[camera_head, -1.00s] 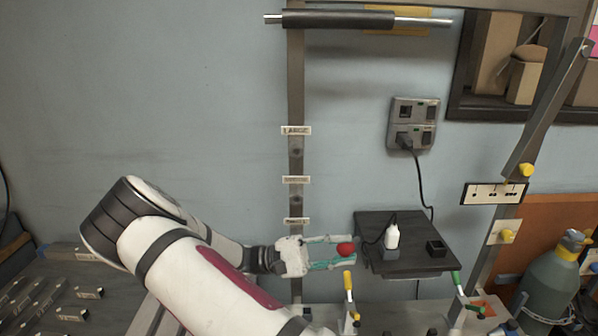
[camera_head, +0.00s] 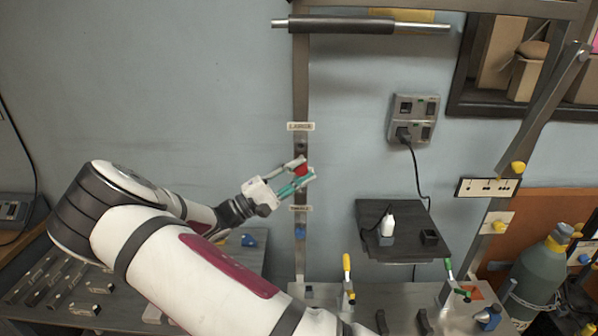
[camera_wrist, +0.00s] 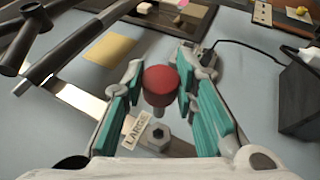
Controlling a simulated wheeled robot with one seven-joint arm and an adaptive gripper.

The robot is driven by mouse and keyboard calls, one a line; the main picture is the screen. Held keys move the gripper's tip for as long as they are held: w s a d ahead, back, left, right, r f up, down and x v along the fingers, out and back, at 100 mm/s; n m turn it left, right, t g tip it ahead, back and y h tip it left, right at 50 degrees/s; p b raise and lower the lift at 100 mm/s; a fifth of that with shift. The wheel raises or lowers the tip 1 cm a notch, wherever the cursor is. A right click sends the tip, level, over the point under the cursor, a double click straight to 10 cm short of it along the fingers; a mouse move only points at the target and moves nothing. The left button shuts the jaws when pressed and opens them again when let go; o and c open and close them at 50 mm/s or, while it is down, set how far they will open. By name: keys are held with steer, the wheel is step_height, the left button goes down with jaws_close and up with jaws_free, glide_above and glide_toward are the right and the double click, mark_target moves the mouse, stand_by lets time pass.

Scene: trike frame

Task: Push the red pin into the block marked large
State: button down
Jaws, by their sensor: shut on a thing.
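My gripper (camera_head: 303,170) is shut on the red pin (camera_head: 302,169), in front of the upright metal post. In the wrist view the round red head of the pin (camera_wrist: 160,84) sits between the teal finger pads, and its grey shank points toward the post. The block marked large (camera_wrist: 155,138) has a dark hole and is beside its LARGE label (camera_wrist: 134,131); the pin is apart from it. In the head view the LARGE label (camera_head: 300,127) is on the post above my fingertips. My gripper covers the middle of the post.
A lower label (camera_head: 300,208) and a blue piece (camera_head: 300,231) are on the post below my gripper. A horizontal bar (camera_head: 350,24) crosses above. The wall left of the post is clear.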

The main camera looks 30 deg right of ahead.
steer(key=shift+a+f, duration=0.1)
steer(key=shift+a, duration=0.2)
steer(key=shift+w+d+b, duration=0.45)
steer(key=shift+w+d, duration=0.1)
steer(key=shift+w, duration=0.25)
steer(key=shift+w+d+b, duration=0.45)
steer(key=shift+w+d, duration=0.1)
steer(key=shift+w, duration=0.3)
steer(key=shift+w+d+b, duration=0.45)
steer(key=shift+w+d, duration=0.1)
steer(key=shift+w, duration=0.25)
steer(key=shift+w+d+b, duration=0.5)
steer(key=shift+w+d, duration=0.15)
steer(key=shift+w, duration=0.3)
steer(key=shift+w+d+b, duration=0.5)
steer(key=shift+w+d, duration=0.15)
steer(key=shift+w, duration=0.25)
stand_by(0.6)
steer(key=c, duration=1.2)
jaws_free()
steer(key=v, duration=1.2)
